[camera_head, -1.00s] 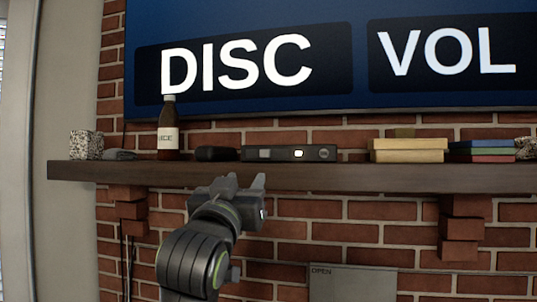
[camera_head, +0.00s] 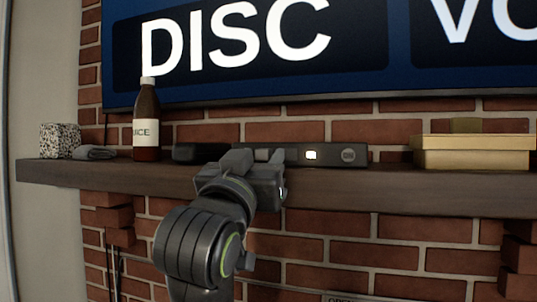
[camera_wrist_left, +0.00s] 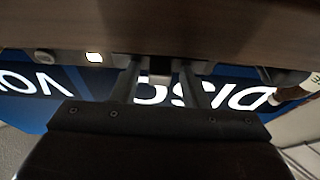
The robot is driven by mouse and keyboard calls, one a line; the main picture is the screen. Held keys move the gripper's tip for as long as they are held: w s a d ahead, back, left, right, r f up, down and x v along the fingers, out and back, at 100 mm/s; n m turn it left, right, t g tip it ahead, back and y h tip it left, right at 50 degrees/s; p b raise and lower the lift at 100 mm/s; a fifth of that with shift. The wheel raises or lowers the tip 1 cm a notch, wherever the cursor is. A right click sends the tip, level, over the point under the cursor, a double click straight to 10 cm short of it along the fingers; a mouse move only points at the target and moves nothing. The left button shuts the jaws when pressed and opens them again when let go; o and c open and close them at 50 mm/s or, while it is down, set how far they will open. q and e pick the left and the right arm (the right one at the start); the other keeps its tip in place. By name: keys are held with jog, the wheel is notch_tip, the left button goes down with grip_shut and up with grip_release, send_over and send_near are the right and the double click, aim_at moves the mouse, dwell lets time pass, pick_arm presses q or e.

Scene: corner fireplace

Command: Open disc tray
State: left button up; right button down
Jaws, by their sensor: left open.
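A slim dark disc player (camera_head: 332,155) lies on the wooden mantel shelf (camera_head: 400,190), under a screen reading DISC (camera_head: 235,40). It has a lit button (camera_head: 311,155) and a round knob (camera_head: 348,155) on its front. A grey button (camera_head: 262,155) left of these is partly hidden by my gripper. My left gripper (camera_head: 256,162) is open in front of the player's left part, with its fingers around that button's position. The left wrist view, upside down, shows the lit button (camera_wrist_left: 94,57) beside the fingers and a pale piece (camera_wrist_left: 160,76) between them. I cannot tell whether anything touches.
A juice bottle (camera_head: 147,120), a speckled cube (camera_head: 60,140) and a folded grey item (camera_head: 96,153) stand left on the shelf. A dark object (camera_head: 188,152) lies just left of the player. Yellow boxes (camera_head: 472,152) lie right. Brick wall is behind.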

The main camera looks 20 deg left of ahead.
pick_arm(q)
jog(key=shift+s+r, duration=0.1)
jog(key=shift+r, duration=0.1)
jog(key=shift+c, duration=0.4)
grip_shut()
